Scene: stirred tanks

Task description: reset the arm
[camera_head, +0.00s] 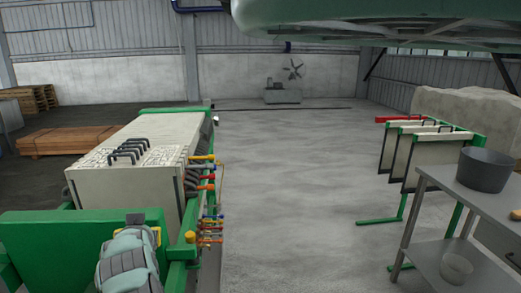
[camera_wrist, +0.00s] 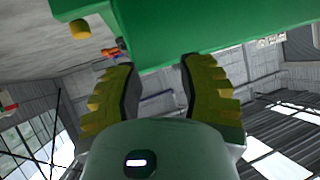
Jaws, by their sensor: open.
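My gripper (camera_wrist: 158,80) shows in the wrist view with its two yellow ridged fingers spread apart. Nothing is between the fingers. A large green surface (camera_wrist: 230,25) fills the top of the wrist view, beyond the fingertips; I cannot tell how far off it is.
At the left stands a green-framed machine with pale plates (camera_head: 120,180) and coloured valves (camera_head: 205,185). At the right are a rack of hanging panels (camera_head: 400,155) and a metal table (camera_head: 440,180) with a dark pot (camera_head: 485,170). The concrete floor (camera_head: 290,200) between is clear.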

